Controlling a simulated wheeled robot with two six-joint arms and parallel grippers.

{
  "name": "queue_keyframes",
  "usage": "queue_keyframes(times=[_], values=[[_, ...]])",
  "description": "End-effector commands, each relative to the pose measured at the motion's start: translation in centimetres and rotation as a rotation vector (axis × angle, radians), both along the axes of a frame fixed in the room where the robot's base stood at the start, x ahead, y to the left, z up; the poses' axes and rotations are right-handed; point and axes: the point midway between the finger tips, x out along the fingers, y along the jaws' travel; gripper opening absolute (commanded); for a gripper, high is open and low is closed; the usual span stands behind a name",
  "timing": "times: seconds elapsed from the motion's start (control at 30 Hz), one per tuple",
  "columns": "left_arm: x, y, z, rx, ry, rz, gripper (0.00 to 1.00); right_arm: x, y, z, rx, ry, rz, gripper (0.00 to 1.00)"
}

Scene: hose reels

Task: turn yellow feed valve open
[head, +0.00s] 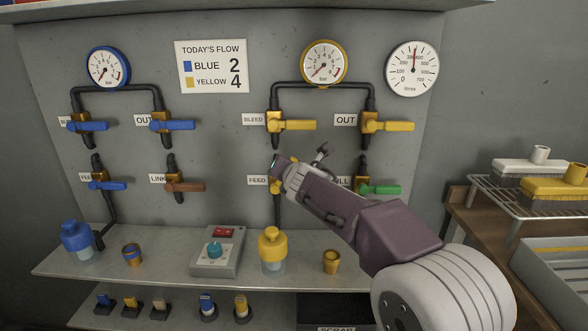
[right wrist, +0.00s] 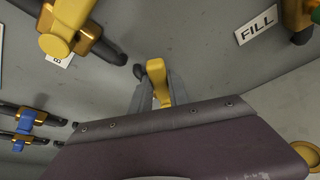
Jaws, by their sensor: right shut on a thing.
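The yellow feed valve (head: 275,186) is on the right-hand pipework beside the FEED label (head: 257,181). In the head view my right gripper (head: 282,165) reaches it from the right and hides most of its handle. In the right wrist view the yellow feed handle (right wrist: 157,78) lies between the two grey fingers of my right gripper (right wrist: 157,90), which are shut on it. How far the handle is turned is hard to tell. My left gripper is not in view.
The yellow bleed valve (head: 295,125) is just above, and the yellow out valve (head: 390,126) is to its right. The green-handled fill valve (head: 380,189) is partly behind my arm. A yellow-capped bottle (head: 272,248) stands on the shelf below. Both pressure gauges read near zero.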

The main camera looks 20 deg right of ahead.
Motion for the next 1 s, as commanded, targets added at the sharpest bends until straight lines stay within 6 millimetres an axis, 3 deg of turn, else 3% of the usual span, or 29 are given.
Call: queue_keyframes(times=[0.03, 0.5, 1.0], values=[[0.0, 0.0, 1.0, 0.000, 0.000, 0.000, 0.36, 0.1, 0.5, 0.6, -0.044, 0.014, 0.004, 0.00], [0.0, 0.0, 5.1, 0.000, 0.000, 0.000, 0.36, 0.8, 2.9, 1.2, -0.390, 0.116, 0.004, 0.00], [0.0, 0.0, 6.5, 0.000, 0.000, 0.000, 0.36, 1.0, 3.7, 0.8, -0.515, 0.153, 0.002, 0.00]])
